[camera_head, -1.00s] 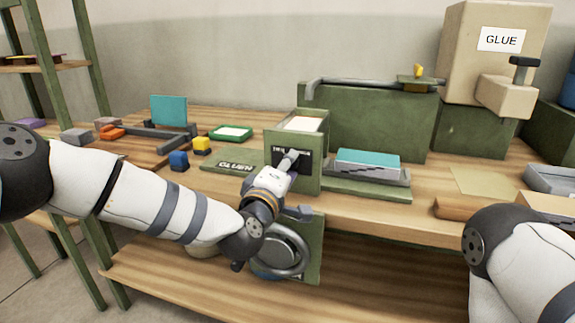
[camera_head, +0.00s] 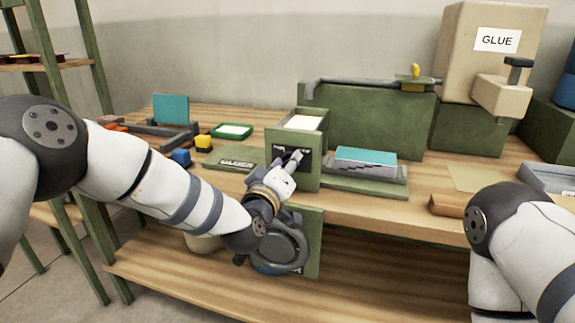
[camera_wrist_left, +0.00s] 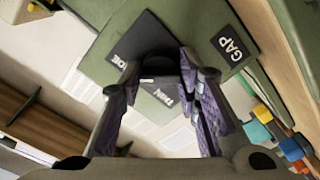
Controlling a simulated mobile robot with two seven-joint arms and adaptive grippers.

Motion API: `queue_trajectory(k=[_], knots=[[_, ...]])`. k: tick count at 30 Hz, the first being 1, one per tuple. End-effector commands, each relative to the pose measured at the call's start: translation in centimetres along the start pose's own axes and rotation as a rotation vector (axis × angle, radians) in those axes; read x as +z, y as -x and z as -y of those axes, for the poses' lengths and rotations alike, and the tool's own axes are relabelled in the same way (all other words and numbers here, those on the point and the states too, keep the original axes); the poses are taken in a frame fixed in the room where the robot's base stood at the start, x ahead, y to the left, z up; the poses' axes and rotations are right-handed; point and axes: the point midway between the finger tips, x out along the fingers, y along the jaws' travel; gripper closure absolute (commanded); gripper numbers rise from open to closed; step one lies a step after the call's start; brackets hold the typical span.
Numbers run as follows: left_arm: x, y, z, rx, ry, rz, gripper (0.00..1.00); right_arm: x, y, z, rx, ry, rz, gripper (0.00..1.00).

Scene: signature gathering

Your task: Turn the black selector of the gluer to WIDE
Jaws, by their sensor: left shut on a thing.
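The gluer (camera_head: 281,180) is a green box with a black label panel on its front, near the table's front edge in the head view. My left gripper (camera_head: 298,156) reaches that panel from the front left. In the left wrist view my left gripper (camera_wrist_left: 160,70) has its two purple-padded fingers on either side of the black selector (camera_wrist_left: 161,68) and is shut on it. The selector's exact pointing direction is hard to tell. My right gripper is out of view.
A stepped grey piece with a teal block (camera_head: 365,155) stands right of the gluer. Blue (camera_head: 181,156) and yellow (camera_head: 203,143) blocks and a green tray (camera_head: 231,131) lie to its left. A round grey part (camera_head: 285,250) hangs below. A GLUE box (camera_head: 490,60) stands back right.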

Motion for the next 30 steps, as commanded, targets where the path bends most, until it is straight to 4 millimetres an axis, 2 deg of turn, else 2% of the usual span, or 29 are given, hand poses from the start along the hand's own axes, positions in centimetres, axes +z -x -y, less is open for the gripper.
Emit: queue_trajectory(k=[10, 11, 13, 23, 26, 30], knots=[[-0.1, 0.0, 0.0, 0.0, -0.004, -0.001, 0.98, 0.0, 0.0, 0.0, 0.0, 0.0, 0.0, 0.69], [-0.1, 0.0, 0.0, 0.0, -0.004, -0.001, 0.65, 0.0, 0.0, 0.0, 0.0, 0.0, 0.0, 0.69], [-0.1, 0.0, 0.0, 0.0, -0.004, -0.001, 0.5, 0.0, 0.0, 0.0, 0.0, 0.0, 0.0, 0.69], [0.0, 0.2, 0.0, 0.0, -0.003, 0.0, 0.49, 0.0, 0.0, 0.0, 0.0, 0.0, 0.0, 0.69], [0.0, 1.7, 0.1, -0.001, -0.003, 0.002, 0.49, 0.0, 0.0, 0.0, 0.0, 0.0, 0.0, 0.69], [0.0, 5.4, 0.1, -0.001, -0.003, 0.004, 0.49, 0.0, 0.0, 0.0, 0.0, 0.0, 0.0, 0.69]])
